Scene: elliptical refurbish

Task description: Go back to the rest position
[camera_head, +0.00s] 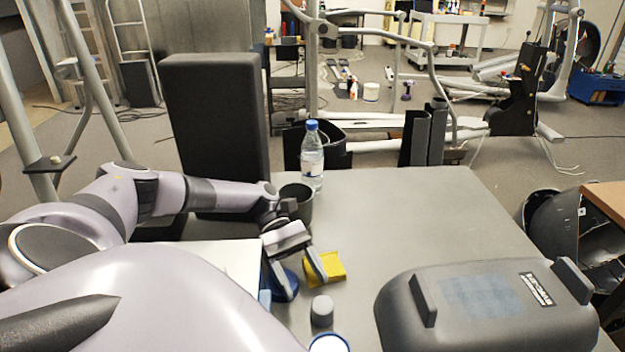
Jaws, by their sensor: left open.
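My left arm comes in from the left over the grey table (420,210). Its gripper (303,284) is open, with its fingers spread and pointing down toward the table. No object shows held between the fingers. A yellow cloth or sponge (331,266) lies right beside the right-hand finger. A dark blue round item (288,281) is partly hidden behind the left-hand finger. Whether the fingers touch either item I cannot tell. My right gripper is not in view.
A clear bottle with blue cap (312,160) and a dark cup (300,203) stand behind the gripper. A small grey cylinder (322,311) and a blue-rimmed white item (328,344) are in front. A large grey cover (485,310) lies at right. The table's back right is clear.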

